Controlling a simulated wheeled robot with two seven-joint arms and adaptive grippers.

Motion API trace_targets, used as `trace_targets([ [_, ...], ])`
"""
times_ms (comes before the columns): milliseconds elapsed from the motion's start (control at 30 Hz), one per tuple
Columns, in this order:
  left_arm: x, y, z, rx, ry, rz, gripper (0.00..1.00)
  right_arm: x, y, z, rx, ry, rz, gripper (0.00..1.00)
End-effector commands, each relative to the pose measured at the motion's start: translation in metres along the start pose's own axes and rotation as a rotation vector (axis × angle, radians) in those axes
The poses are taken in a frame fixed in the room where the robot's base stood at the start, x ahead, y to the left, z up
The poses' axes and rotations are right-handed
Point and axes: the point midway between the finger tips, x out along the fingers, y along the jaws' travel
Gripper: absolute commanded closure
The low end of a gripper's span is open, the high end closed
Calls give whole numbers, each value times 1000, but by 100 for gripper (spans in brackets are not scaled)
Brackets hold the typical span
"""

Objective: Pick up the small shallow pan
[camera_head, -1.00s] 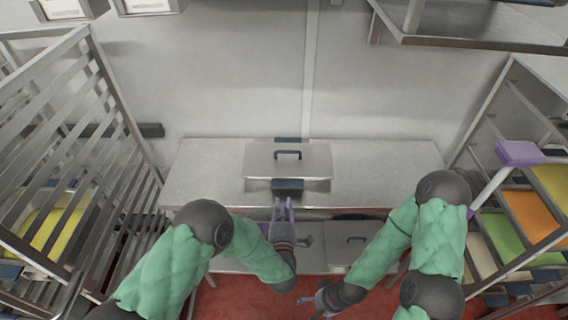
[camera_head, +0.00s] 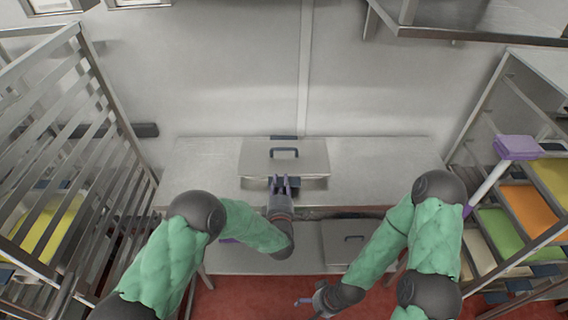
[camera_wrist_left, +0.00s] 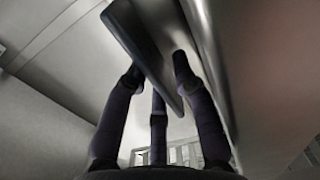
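A shallow rectangular metal pan (camera_head: 310,163) sits on the steel table, closed by a flat lid with a dark top handle (camera_head: 285,153). A dark handle (camera_head: 295,184) sticks out at its near side. My left gripper (camera_head: 279,181) is at this near handle, its fingers apart. In the left wrist view, the fingers of my left gripper (camera_wrist_left: 156,75) straddle the dark handle bar (camera_wrist_left: 145,50). Firm contact on both sides cannot be made out. My right gripper (camera_head: 315,302) is low, in front of the table and away from the pan; its opening is too small to tell.
The steel table (camera_head: 385,165) is clear left and right of the pan. Another lidded metal container (camera_head: 338,245) sits on the shelf below. A slatted rack (camera_head: 75,150) stands at left, and a rack with coloured trays (camera_head: 528,210) at right. A wall closes the back.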

Motion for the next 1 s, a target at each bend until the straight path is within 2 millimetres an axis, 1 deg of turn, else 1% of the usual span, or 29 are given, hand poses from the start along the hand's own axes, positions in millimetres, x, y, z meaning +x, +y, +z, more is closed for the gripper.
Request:
trace_targets([
  [67, 0, 0, 0, 0, 0, 1, 73, 0, 0, 0, 0, 0, 0, 0],
  [100, 0, 0, 0, 0, 0, 1, 85, 0, 0, 0, 0, 0, 0, 0],
  [167, 0, 0, 0, 0, 0, 1, 100, 0, 0, 0, 0, 0, 0, 0],
  [300, 0, 0, 0, 0, 0, 1, 100, 0, 0, 0, 0, 0, 0, 0],
  [333, 2, 7, 0, -3, 2, 16, 100, 0, 0, 0, 0, 0, 0, 0],
  [567, 2, 6, 0, -3, 2, 13, 100, 0, 0, 0, 0, 0, 0, 0],
  [667, 2, 10, 0, -2, 2, 13, 100, -2, -1, 0, 0, 0, 0, 0],
  [767, 2, 20, 0, -2, 1, 15, 100, -5, -2, 0, 0, 0, 0, 0],
  [900, 3, 41, 0, -4, 2, 18, 100, -12, -4, 0, 0, 0, 0, 0],
  [1000, -8, 52, 1, -3, 0, 16, 100, -16, -6, 0, 0, 0, 0, 0],
])
